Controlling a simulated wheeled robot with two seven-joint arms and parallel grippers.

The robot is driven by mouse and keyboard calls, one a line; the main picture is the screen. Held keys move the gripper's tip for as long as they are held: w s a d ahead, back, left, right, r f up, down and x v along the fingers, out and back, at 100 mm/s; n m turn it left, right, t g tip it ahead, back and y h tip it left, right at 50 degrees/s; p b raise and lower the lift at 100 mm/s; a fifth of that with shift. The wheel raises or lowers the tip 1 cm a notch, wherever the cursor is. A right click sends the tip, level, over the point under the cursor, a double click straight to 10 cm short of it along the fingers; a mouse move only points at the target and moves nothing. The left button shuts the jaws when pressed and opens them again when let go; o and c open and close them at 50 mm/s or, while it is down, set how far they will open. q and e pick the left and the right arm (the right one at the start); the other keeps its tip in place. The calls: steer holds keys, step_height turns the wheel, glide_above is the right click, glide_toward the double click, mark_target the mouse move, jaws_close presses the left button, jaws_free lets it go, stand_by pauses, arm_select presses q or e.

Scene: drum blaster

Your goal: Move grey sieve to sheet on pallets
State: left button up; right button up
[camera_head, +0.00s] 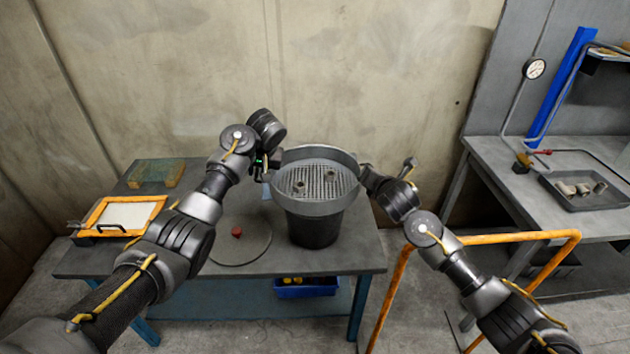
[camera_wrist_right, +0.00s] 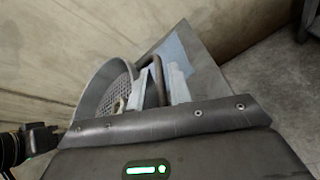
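The grey sieve (camera_head: 318,181), a round pan with a mesh bottom, rests on top of a dark bucket (camera_head: 314,230) on the table. A few small lumps lie on its mesh. My left gripper (camera_head: 264,168) is at the sieve's left rim; its fingers are too small to tell open or shut. My right gripper (camera_head: 369,179) is at the right rim. In the right wrist view, the sieve (camera_wrist_right: 103,88) is at the left, and its curved handle (camera_wrist_right: 158,80) stands between my right gripper's pale fingers (camera_wrist_right: 157,88), which look apart. I cannot make out a sheet on pallets.
The table (camera_head: 345,255) also holds an orange-framed tray (camera_head: 120,215), a greenish block (camera_head: 155,172) and a round disc with a red knob (camera_head: 237,232). A blue bin (camera_head: 305,289) is below. An orange rail (camera_head: 490,238) and a right bench with a tray (camera_head: 590,200) stand to the right.

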arm_select(q)
jaws_close()
arm_select(e)
jaws_close()
arm_select(q)
steer(key=shift+w+r, duration=0.1)
steer(key=shift+r, duration=0.1)
arm_select(e)
steer(key=shift+r, duration=0.2)
